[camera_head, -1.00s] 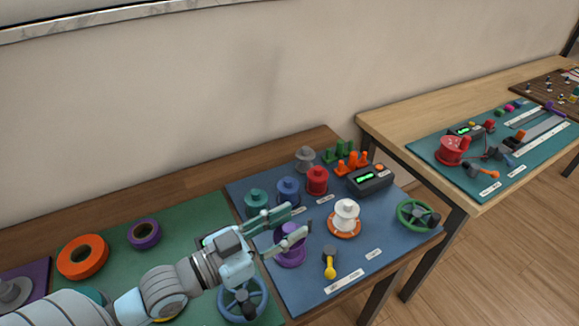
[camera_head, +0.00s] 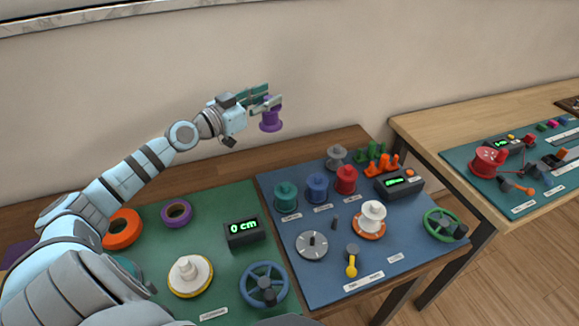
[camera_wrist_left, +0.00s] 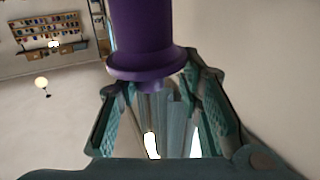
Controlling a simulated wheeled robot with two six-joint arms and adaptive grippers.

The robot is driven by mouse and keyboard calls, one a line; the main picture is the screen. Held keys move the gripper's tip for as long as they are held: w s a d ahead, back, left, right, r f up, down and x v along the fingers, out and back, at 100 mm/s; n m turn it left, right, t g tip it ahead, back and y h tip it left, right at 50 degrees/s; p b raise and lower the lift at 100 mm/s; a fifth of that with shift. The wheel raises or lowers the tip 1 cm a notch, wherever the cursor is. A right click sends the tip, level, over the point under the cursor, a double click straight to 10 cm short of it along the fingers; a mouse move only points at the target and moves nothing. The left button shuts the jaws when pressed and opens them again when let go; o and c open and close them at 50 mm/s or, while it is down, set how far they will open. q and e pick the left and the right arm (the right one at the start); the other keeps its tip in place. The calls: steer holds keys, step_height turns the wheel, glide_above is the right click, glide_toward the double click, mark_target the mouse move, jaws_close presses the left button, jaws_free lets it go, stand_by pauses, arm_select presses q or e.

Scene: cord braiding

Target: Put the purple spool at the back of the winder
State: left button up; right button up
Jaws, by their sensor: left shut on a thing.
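My left gripper (camera_head: 272,98) is shut on the purple spool (camera_head: 271,119) and holds it in the air in front of the wall, above the back of the tables. The left wrist view shows the purple spool (camera_wrist_left: 142,40) between the fingers, its wide flange towards the palm. On the blue mat (camera_head: 300,280), a grey disc (camera_head: 312,245) with an upright pin is bare. A white spool (camera_head: 373,214) on an orange base, a green handwheel (camera_head: 441,225) and a display box (camera_head: 400,184) stand to its right. My right gripper is not in view.
Teal (camera_head: 286,196), blue (camera_head: 317,187) and red (camera_head: 346,179) spools stand in a row at the blue mat's back, with a grey one (camera_head: 337,155) behind. The green mat holds a 0 cm display (camera_head: 244,231) and a blue handwheel (camera_head: 263,287).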

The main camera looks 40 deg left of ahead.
arm_select(q)
step_height(320, 180, down, 18)
steer(key=b, duration=0.8)
steer(key=shift+w, duration=0.15)
steer(key=shift+d+f+b, duration=0.1)
steer(key=shift+f+b, duration=0.5)
steer(key=shift+b, duration=0.6)
steer(key=o, duration=1.3)
steer(key=shift+r, duration=0.1)
